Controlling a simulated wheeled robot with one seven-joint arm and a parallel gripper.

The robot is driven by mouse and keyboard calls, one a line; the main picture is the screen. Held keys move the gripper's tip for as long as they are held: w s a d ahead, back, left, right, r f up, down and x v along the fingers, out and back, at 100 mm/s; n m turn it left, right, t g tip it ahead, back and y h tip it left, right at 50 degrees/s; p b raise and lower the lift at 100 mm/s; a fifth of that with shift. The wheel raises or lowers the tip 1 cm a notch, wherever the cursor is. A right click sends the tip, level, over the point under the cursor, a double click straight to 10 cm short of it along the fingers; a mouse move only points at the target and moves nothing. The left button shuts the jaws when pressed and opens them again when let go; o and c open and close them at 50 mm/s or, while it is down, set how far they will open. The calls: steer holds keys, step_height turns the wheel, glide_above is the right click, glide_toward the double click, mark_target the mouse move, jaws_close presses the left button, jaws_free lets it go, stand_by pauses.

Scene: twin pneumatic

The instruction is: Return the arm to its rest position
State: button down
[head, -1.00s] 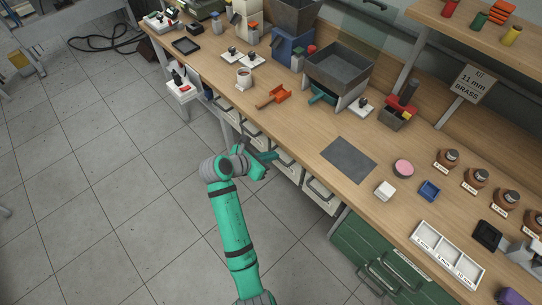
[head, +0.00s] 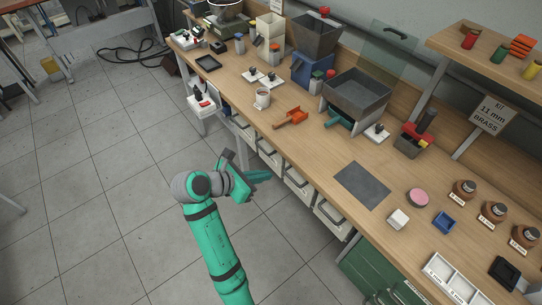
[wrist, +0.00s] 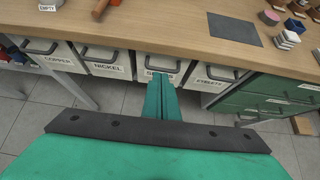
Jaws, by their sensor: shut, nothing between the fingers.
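My green arm reaches up from the bottom of the head view, over the floor in front of the workbench (head: 290,150). My gripper (head: 262,175) is at its end, off the bench's front edge and apart from it, near the row of drawers. In the wrist view my gripper (wrist: 161,100) shows its two green fingers pressed together, with nothing between them. Behind the fingertips is a white drawer (wrist: 163,64) whose label they partly hide. I cannot tell the exact gap from fingertips to drawer.
White drawers labelled COPPER (wrist: 58,60) and NICKEL (wrist: 106,66) line the bench front. A green cabinet (wrist: 262,98) stands at right. On the bench are a grey mat (head: 361,185), an orange scoop (head: 290,118) and a white cup (head: 262,98).

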steer(key=shift+w, duration=0.1)
steer(key=shift+f, duration=0.1)
steer(key=s+d+f+m+t+y, duration=0.25)
steer(key=s+f, duration=0.25)
steer(key=f, duration=0.6)
steer(key=s+f+m+t+y, duration=0.2)
steer(key=s+f+m+y, duration=0.35)
steer(key=s, duration=0.55)
steer(key=s+d+r+m+t, duration=0.1)
steer(key=s+r+m+t, duration=0.1)
steer(key=s+r+m, duration=0.4)
steer(key=s+d+r+m+t, duration=0.1)
steer(key=s+r+m, duration=0.5)
steer(key=s+m, duration=0.6)
steer(key=shift+s+d+r+t, duration=0.25)
steer(key=shift+s+d+t, duration=0.2)
steer(key=shift+s, duration=0.55)
